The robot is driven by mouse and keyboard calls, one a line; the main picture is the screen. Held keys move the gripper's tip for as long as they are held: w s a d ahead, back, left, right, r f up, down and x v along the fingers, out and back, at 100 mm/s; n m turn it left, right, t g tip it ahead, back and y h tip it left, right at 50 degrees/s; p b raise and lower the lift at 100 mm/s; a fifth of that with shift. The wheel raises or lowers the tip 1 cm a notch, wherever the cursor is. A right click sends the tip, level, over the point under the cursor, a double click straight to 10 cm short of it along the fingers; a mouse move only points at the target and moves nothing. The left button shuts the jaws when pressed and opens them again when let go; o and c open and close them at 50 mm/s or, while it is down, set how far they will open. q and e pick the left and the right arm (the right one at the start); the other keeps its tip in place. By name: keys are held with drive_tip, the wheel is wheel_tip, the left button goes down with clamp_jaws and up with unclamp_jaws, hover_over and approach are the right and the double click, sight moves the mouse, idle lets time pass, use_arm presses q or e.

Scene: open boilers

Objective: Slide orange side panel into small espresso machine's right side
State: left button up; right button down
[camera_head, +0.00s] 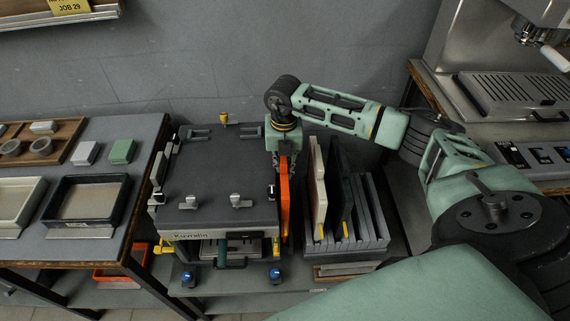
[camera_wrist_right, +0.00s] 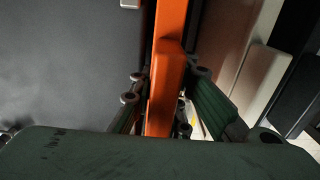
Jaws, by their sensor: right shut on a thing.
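The small espresso machine (camera_head: 215,185) has a dark grey top and stands on a low shelf in the middle of the head view. The orange side panel (camera_head: 284,200) stands upright along the machine's right side; I cannot tell whether it sits in its track. My right gripper (camera_head: 284,158) points down and is shut on the upper part of the panel. In the right wrist view the orange panel (camera_wrist_right: 168,70) runs between the gripper's fingers (camera_wrist_right: 160,100), with the machine's grey top (camera_wrist_right: 70,60) to the left. My left gripper is not in view.
A slotted rack (camera_head: 372,225) right of the machine holds a cream panel (camera_head: 318,190) and dark panels (camera_head: 345,190) close to the orange one. A table with trays (camera_head: 85,205) stands at left. A large steel espresso machine (camera_head: 510,95) stands at right.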

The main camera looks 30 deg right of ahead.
drive_tip(key=shift+s+a+f, duration=0.15)
drive_tip(key=shift+s+f, duration=0.05)
drive_tip(key=shift+f, duration=0.25)
drive_tip(key=shift+s+a+f, duration=0.15)
drive_tip(key=shift+s+f, duration=0.05)
drive_tip(key=shift+f, duration=0.25)
drive_tip(key=c, duration=1.8)
unclamp_jaws()
drive_tip(key=shift+w+a, duration=0.1)
drive_tip(key=shift+o, duration=0.9)
drive_tip(key=shift+w+f, duration=0.25)
drive_tip(key=shift+w+r, duration=0.1)
drive_tip(key=shift+w, duration=0.2)
drive_tip(key=shift+r, duration=0.1)
drive_tip(key=r, duration=1.2)
drive_tip(key=shift+d, duration=0.2)
drive_tip(key=shift+s+f, duration=0.1)
